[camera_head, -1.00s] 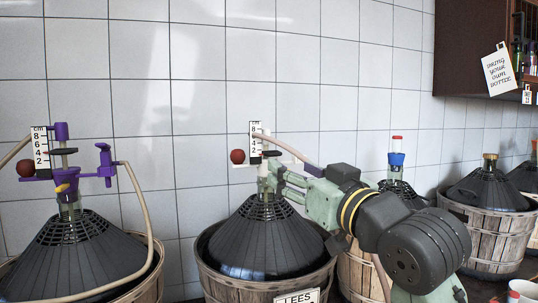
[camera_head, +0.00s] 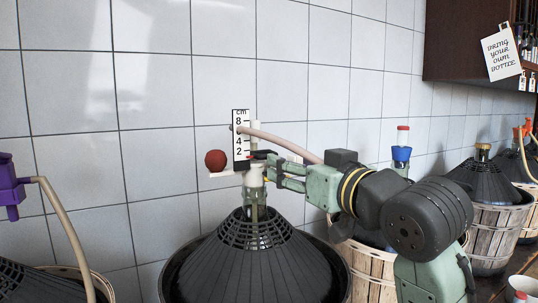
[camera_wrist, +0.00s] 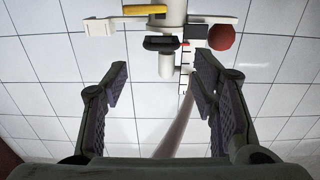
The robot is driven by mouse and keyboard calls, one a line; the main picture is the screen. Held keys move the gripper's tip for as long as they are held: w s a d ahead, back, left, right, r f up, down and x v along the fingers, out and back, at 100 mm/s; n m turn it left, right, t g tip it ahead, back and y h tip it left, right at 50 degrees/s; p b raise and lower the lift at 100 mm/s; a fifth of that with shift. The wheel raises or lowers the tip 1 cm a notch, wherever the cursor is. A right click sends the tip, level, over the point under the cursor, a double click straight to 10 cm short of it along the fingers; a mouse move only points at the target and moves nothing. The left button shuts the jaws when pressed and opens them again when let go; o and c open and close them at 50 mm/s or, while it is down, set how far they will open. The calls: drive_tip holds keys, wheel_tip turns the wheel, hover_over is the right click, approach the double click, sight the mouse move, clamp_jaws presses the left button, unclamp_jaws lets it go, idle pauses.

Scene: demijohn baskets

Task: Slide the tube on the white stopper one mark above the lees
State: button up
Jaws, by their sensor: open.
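The white stopper (camera_head: 254,178) sits in the neck of the middle demijohn (camera_head: 255,250), which is in a black slatted cover. A white cm scale (camera_head: 241,128) stands upright beside it, numbered 2 to 8. A beige tube (camera_head: 290,143) runs from the scale to the right, behind my arm. In the wrist view the stopper (camera_wrist: 172,12) is at the top, with a black clip (camera_wrist: 161,43) on a pale tube (camera_wrist: 167,68). My gripper (camera_head: 274,171) is beside the stopper; in the wrist view my gripper (camera_wrist: 162,72) is open with nothing between its fingers. The lees are not visible.
A red ball (camera_head: 215,160) sits on the stopper's left arm. A purple fitting with a tube (camera_head: 10,185) is at the left edge. Other basketed demijohns (camera_head: 482,180) stand right, one with a blue stopper (camera_head: 401,154). A tiled wall (camera_head: 160,90) is behind.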

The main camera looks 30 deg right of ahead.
drive_tip(key=w+p, duration=0.1)
drive_tip(key=w, duration=0.7)
drive_tip(key=shift+w+d+p, duration=0.25)
drive_tip(key=shift+p, duration=0.1)
drive_tip(key=shift+c, duration=0.5)
clamp_jaws()
